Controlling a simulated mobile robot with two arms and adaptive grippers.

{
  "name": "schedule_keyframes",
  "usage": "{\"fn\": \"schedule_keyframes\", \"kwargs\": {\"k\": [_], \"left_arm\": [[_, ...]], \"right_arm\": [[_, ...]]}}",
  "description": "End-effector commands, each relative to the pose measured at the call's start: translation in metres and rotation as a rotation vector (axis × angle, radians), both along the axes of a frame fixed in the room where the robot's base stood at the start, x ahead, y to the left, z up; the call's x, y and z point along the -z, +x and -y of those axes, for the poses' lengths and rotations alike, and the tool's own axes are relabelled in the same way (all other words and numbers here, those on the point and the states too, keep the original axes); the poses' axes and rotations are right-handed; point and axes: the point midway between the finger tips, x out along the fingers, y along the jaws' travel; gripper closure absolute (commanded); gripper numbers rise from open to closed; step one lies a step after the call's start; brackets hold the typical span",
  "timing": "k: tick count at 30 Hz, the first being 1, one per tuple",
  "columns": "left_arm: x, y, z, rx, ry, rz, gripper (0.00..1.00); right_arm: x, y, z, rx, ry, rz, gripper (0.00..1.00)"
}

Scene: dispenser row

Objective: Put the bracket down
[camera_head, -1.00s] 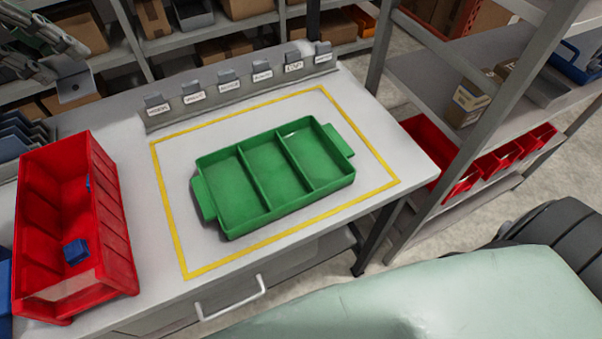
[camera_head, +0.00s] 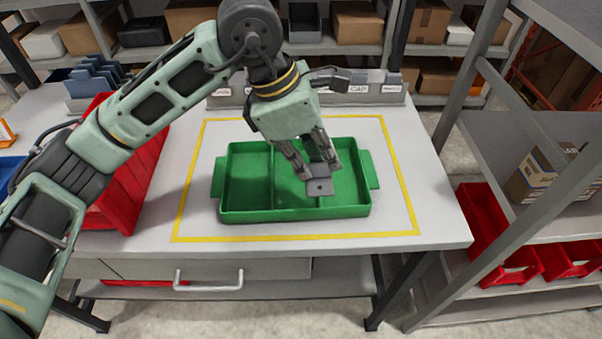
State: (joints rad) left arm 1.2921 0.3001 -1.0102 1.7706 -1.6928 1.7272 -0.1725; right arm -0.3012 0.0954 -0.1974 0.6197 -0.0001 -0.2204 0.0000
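My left gripper (camera_head: 318,165) comes in from the left and points down over the green tray (camera_head: 245,213). It is shut on a grey metal bracket (camera_head: 319,187) with a small hole in its flat face. The bracket shows over the tray's middle and right part, near the front wall. I cannot tell whether it touches the tray floor. The gripper and bracket hide part of the tray's dividers. The left compartment looks empty. My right gripper is not in view.
The tray sits inside a yellow outline (camera_head: 300,238) on the white table (camera_head: 440,220). A red bin (camera_head: 136,183) stands left, partly behind my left arm. A labelled grey rack (camera_head: 385,92) runs along the back. A shelf post (camera_head: 470,75) rises at right.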

Motion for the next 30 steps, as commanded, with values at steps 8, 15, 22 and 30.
{"fn": "schedule_keyframes", "kwargs": {"k": [8,15,22,30], "left_arm": [[0.035,0.058,-0.026,-0.008,0.003,-0.006,1.00],[0.057,0.091,-0.039,-0.002,0.002,-0.002,1.00],[0.080,0.094,-0.041,-0.001,0.003,-0.006,1.00],[0.101,0.095,-0.041,-0.001,0.002,0.001,1.00]], "right_arm": [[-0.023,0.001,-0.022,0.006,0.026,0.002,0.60],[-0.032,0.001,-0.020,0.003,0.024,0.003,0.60],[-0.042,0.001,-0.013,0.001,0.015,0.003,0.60],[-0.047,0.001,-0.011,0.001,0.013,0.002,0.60]]}}
